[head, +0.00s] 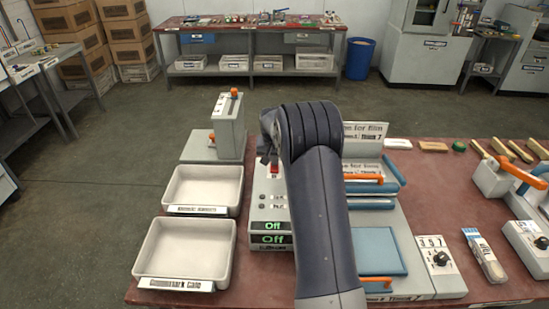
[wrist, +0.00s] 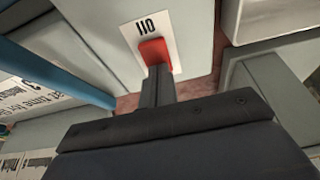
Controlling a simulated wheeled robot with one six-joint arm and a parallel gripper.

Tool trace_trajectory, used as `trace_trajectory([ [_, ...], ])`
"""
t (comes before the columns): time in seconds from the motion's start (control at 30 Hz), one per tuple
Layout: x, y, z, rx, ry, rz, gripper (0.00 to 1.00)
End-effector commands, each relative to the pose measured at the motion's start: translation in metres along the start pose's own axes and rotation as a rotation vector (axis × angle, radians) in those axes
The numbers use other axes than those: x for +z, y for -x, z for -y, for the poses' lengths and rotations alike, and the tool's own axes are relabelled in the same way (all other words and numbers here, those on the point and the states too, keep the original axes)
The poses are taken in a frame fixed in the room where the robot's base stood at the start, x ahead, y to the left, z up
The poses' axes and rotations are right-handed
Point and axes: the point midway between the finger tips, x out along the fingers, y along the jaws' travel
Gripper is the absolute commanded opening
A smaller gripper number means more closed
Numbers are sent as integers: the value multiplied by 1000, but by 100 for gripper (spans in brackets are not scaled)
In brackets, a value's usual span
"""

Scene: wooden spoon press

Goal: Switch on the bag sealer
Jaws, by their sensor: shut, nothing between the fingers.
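A pale control box (head: 265,205) stands on the red-topped table, partly behind my arm. Its front has two green displays that both read "Off". A red switch (head: 274,168) is on its top; the wrist view shows the red switch (wrist: 152,52) on a white label plate with "I/O" style marks. My gripper (wrist: 157,72) is shut and empty, its fingertips right at the lower edge of the switch in that view. I cannot tell whether they touch it. In the head view my arm hides most of the gripper. A sealer with an orange handle (head: 363,177) and blue pads is right of my arm.
Two white trays (head: 203,185) (head: 184,250) lie left of the control box. A grey upright device with an orange knob (head: 230,115) stands behind them. A dial box (head: 440,262) and another orange-handled device (head: 532,172) are at the right.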

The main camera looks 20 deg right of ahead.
Motion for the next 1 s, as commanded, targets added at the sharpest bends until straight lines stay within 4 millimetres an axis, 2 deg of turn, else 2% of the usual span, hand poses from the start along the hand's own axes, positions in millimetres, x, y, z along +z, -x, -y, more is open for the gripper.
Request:
trace_trajectory([
  [0.33, 1, -4, 0, 1, 0, 38, 0],
  [0.7, 16, -1, 0, 2, 0, 43, 0],
  [1.0, 17, 0, 0, 2, 0, 43, 0],
])
